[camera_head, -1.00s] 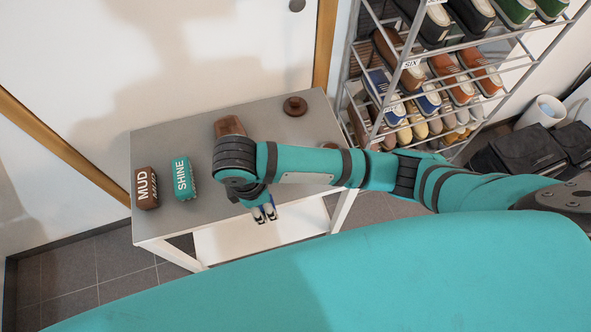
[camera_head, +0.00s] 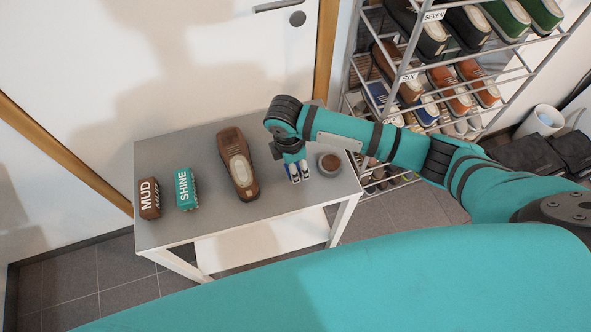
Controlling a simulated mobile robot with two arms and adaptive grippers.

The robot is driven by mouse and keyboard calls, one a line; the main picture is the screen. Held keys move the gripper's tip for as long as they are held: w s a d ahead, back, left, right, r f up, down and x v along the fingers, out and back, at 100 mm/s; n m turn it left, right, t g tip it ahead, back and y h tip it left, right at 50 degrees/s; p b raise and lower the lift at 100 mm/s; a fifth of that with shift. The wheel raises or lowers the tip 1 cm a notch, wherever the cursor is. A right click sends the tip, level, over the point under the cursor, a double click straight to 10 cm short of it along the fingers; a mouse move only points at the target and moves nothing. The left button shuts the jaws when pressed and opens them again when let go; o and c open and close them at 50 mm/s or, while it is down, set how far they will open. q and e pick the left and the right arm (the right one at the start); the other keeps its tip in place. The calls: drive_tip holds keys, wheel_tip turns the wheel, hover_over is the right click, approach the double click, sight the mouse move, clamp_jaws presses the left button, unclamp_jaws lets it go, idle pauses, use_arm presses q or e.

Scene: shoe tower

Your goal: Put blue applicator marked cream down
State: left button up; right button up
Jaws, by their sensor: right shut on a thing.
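My right gripper (camera_head: 298,173) points down over the right part of the grey table (camera_head: 213,218), just left of an open round tin (camera_head: 329,163). It is shut on a small blue thing, the blue applicator (camera_head: 294,171), of which only slivers show between the fingers. No marking can be read on it. I cannot tell whether it touches the tabletop. My left gripper is not in view.
A brown shoe (camera_head: 239,167) lies mid-table. A teal SHINE brush (camera_head: 185,189) and a brown MUD brush (camera_head: 149,198) stand at the left. A metal shoe rack (camera_head: 406,57) stands behind right. Bare tabletop lies between shoe and gripper.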

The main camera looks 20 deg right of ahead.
drive_tip(key=shift+s+a+f, duration=0.1)
drive_tip(key=shift+s+f, duration=0.1)
drive_tip(key=shift+f, duration=1.3)
drive_tip(key=shift+f, duration=0.15)
drive_tip(key=o, duration=1)
drive_tip(key=r, duration=0.4)
drive_tip(key=a+r, duration=0.1)
drive_tip(key=r, duration=0.7)
drive_tip(key=shift+s+a+r, duration=0.1)
drive_tip(key=shift+a+r, duration=0.05)
drive_tip(key=shift+a, duration=0.05)
